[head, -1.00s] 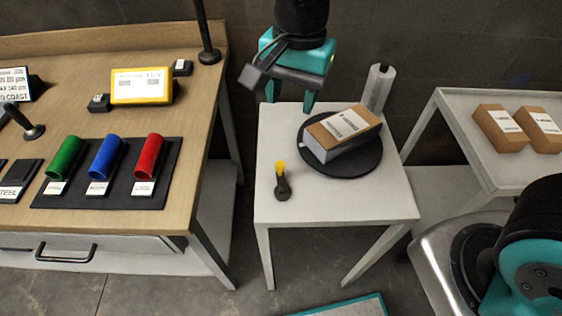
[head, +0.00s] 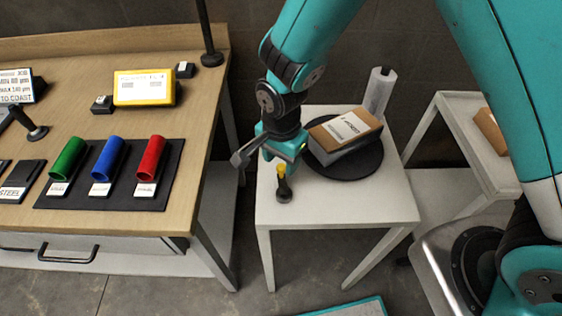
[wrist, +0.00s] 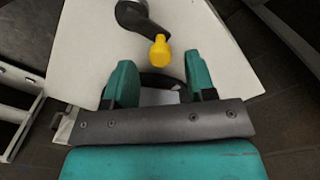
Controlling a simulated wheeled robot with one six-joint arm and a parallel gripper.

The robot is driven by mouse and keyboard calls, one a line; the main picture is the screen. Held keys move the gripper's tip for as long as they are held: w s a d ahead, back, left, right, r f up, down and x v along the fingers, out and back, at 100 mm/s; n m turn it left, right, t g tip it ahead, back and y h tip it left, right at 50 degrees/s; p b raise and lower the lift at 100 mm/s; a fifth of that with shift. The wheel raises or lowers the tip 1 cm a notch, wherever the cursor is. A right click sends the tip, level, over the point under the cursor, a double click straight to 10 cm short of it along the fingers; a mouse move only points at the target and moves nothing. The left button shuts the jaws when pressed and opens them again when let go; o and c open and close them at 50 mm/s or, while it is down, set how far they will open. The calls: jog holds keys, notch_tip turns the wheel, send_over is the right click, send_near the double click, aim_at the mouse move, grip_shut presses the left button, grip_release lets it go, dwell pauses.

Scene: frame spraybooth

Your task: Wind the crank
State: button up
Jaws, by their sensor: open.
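The crank (head: 284,188) stands at the left front of the small white table, with a dark base and arm and a yellow knob (head: 281,168) on top. In the wrist view the yellow knob (wrist: 159,50) shows just beyond and between my two teal fingertips, with the dark crank arm (wrist: 143,18) running up and left from it. My gripper (wrist: 158,75) is open and empty, apart from the knob. In the head view my gripper (head: 284,158) is right behind and above the knob. The fingertips are partly hidden in the head view.
A box (head: 343,128) sits on a black round turntable (head: 352,168) right of the crank. A grey cylinder (head: 378,92) stands behind it. The wooden bench (head: 120,222) at left holds green, blue and red tubes. The white table's (head: 345,208) front is clear.

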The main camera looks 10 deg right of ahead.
aim_at(283, 183)
jog(key=shift+f, duration=1.1)
jog(key=c, duration=0.9)
jog(key=shift+a, duration=0.1)
